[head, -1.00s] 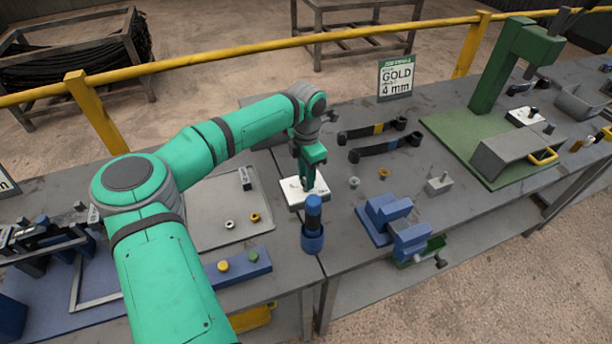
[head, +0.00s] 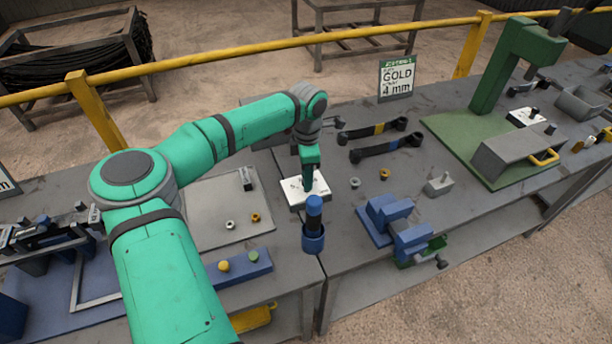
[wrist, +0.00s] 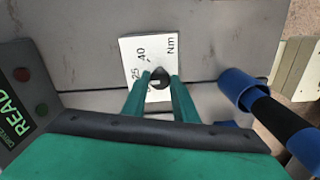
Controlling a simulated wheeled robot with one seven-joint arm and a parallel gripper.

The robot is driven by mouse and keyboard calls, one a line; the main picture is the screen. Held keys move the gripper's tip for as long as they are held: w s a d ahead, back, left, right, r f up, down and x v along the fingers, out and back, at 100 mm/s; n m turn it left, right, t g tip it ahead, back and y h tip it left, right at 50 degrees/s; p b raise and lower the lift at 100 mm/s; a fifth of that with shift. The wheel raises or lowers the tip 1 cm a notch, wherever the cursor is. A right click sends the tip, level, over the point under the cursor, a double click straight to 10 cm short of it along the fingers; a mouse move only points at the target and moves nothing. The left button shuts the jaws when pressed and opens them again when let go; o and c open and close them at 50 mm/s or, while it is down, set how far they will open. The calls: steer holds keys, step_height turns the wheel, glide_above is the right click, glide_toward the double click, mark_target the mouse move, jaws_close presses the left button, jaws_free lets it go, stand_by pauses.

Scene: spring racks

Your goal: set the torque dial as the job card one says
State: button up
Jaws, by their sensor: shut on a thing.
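The torque dial is a white plate (head: 319,189) with a dark knob (wrist: 160,78). In the wrist view its face shows 25, 40 and Nm, and the knob bears a pale mark on its left side. My gripper (head: 308,187) comes down on the dial from above. In the wrist view its two green fingers (wrist: 160,84) are shut on the knob, one on each side. The job card (head: 397,79) stands upright at the back of the bench, with a green header and the words GOLD and 4 mm; its smaller print is unreadable.
A blue-capped driver (head: 314,206) stands in a blue holder just in front of the dial. A blue vise (head: 392,218) is to the right, with two wrenches (head: 385,146) behind. A tray (head: 207,213) with small nuts lies left. In the wrist view a dark panel (wrist: 18,105) reads READY.

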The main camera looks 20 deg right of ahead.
steer(key=o, duration=1.1)
steer(key=shift+w, duration=0.1)
steer(key=shift+c, duration=0.2)
steer(key=shift+a, duration=0.2)
steer(key=shift+d+r, duration=0.2)
steer(key=shift+r, duration=0.05)
step_height(320, 180, up, 10)
steer(key=shift+a+r, duration=0.2)
steer(key=shift+a, duration=0.15)
